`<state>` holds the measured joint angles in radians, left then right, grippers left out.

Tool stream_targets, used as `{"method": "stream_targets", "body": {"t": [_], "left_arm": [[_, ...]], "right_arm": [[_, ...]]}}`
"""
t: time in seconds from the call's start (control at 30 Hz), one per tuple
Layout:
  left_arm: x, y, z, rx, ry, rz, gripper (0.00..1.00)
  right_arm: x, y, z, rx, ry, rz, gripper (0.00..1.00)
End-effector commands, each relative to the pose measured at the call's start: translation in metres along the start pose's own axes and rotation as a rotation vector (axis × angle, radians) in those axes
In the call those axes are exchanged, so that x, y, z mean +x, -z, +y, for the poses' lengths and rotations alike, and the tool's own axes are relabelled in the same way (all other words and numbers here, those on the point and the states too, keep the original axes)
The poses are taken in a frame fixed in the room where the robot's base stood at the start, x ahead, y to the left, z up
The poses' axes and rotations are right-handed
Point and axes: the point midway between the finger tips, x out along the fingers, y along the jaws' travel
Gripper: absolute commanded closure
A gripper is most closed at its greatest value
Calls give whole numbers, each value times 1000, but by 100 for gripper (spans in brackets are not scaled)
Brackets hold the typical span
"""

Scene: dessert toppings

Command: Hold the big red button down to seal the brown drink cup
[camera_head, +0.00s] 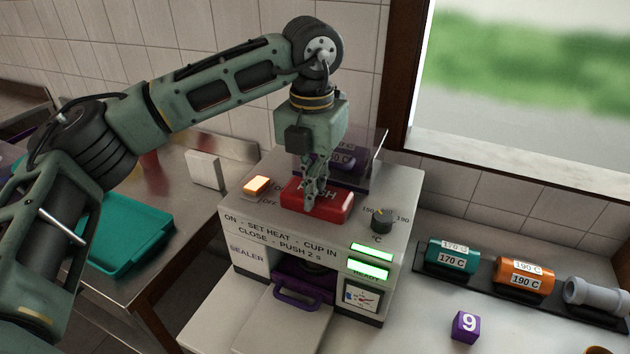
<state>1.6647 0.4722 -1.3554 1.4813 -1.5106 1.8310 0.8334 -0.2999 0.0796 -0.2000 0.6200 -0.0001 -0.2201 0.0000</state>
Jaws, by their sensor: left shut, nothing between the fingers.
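The big red button (333,207), marked PUSH, sits on top of the white sealer machine (245,208). My left gripper (310,204) is shut and empty, pointing down, with its fingertips at the button's top near its left half. It looks in contact, but I cannot tell how far the button is pressed. The orange switch (257,185) by ON/OFF is lit. The heat dial (382,219) is at the right of the top. Two green displays are lit, the lower one (367,271) reading READY. The brown drink cup is not visible. My right gripper is not in view.
A purple handle (297,297) is at the sealer's front opening. A teal tray (125,238) lies on the metal counter at left. Teal (452,256) and orange (524,277) rolls and a grey one (592,293) lie in a rack at right. A purple cube (466,327) marked 9 is in front.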

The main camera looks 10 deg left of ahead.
Motion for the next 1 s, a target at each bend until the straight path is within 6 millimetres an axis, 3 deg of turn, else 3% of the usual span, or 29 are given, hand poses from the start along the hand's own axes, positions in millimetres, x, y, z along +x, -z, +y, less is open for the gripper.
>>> {"method": "stream_targets", "body": {"t": [0.03, 0.5, 1.0], "left_arm": [[7, 7, 0, 6, -3, 18, 100], [-5, 30, 0, 3, -3, 13, 100], [-14, 31, 0, 1, -2, 8, 100]], "right_arm": [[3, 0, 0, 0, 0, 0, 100], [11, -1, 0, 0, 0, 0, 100], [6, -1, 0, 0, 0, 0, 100]]}}
